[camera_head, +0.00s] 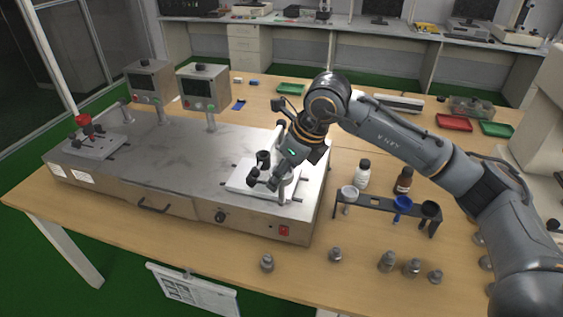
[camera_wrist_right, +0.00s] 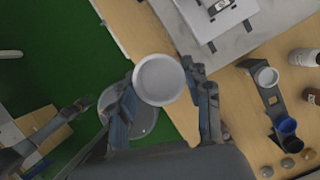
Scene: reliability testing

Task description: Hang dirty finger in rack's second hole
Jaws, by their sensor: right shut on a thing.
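My right gripper (camera_head: 272,182) is over the front right of the steel machine, at the white plate (camera_head: 238,184). In the right wrist view its two fingers (camera_wrist_right: 162,88) are shut on a round, pale grey-white cup-like piece, the dirty finger (camera_wrist_right: 159,78). In the head view this piece is hard to make out among the dark parts. The black rack (camera_head: 374,202) stands on the table to the right. It holds a white cup (camera_head: 348,193), a blue cup (camera_head: 402,203) and a black cup (camera_head: 430,209). A bare stretch lies between white and blue.
A white bottle (camera_head: 362,175) and a brown bottle (camera_head: 403,181) stand behind the rack. Several metal weights, one here (camera_head: 387,261), stand in front of it. The steel machine (camera_head: 190,155) fills the table's left. Red and green trays lie far right.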

